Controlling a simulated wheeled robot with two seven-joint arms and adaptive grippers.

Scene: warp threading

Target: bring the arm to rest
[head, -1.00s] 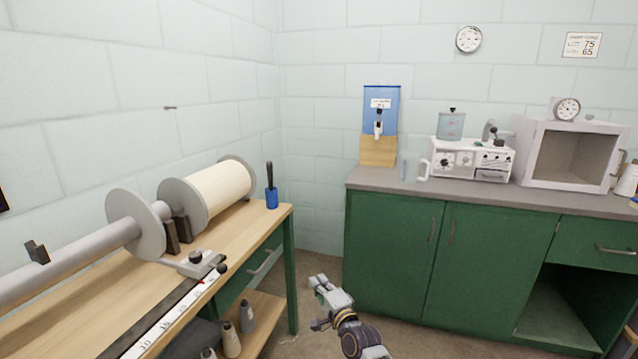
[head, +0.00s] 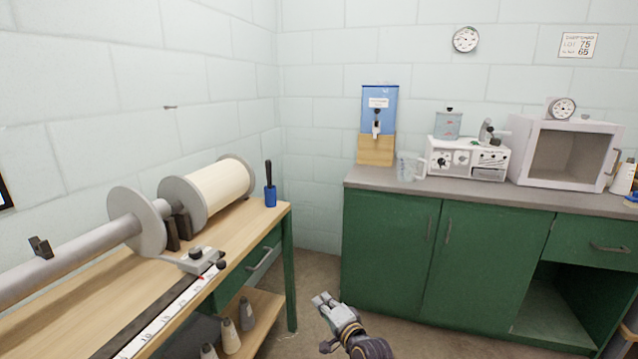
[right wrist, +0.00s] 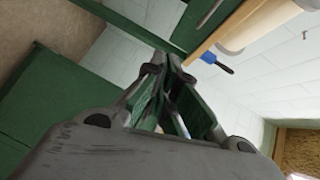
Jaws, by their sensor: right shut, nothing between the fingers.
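My right gripper (head: 324,302) is low in the middle of the head view, over the floor between the wooden bench and the green cabinet. It is shut and empty, and it touches nothing that I can see. In the right wrist view its fingers (right wrist: 172,62) come together near the centre, with nothing between them. My left gripper is not in view.
The green cabinet (head: 390,245) stands at the back right with a clear cup (head: 409,166), a white machine (head: 465,158) and a box oven (head: 565,150). Floor between is free.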

